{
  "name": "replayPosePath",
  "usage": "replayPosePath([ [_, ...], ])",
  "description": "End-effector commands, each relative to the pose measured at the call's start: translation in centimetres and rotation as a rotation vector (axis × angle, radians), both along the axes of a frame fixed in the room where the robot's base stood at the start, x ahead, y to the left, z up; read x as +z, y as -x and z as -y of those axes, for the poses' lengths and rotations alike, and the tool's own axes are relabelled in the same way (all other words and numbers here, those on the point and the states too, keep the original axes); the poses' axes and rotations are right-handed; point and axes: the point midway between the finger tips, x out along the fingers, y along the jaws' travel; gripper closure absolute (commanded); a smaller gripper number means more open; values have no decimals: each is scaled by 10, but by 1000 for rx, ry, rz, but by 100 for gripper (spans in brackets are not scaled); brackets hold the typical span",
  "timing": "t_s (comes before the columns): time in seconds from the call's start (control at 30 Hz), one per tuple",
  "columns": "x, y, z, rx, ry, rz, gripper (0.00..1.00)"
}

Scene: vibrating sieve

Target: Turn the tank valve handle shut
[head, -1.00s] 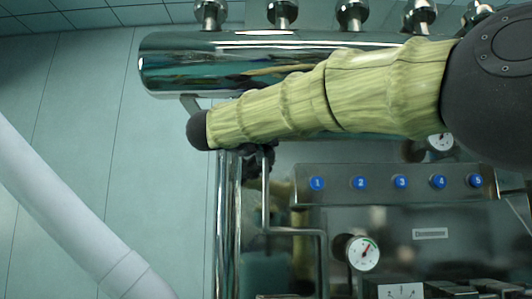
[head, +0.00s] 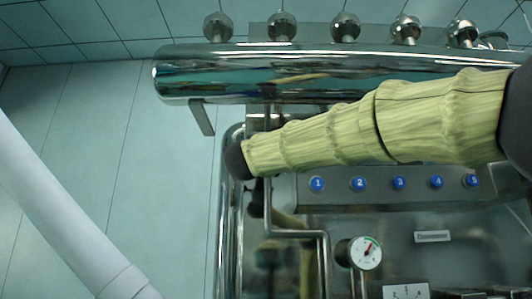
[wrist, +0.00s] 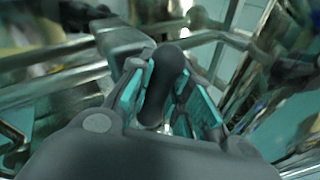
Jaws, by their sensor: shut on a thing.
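The valve handle (wrist: 163,85) shows in the wrist view as a black, rounded grip. It stands between the teal-padded fingers of my gripper (wrist: 167,84), which are closed around it, one on each side. In the head view my forearm crosses in front of the panel, below the steel tank (head: 330,75). There the gripper and most of the handle are hidden behind the dark end of my arm, so the handle's angle cannot be told.
A panel (head: 400,190) with a row of blue numbered buttons lies just below my forearm. Bent steel pipes (head: 295,233) and a round gauge (head: 364,253) sit lower. Round steel knobs (head: 282,26) line the top.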

Motion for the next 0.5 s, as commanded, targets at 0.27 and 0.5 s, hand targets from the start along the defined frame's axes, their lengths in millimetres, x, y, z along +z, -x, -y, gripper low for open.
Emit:
replayPosePath([
  [0.27,-7,-1,-2,2,202,-5,100],
  [0.5,-8,-2,-2,3,305,-5,100],
])
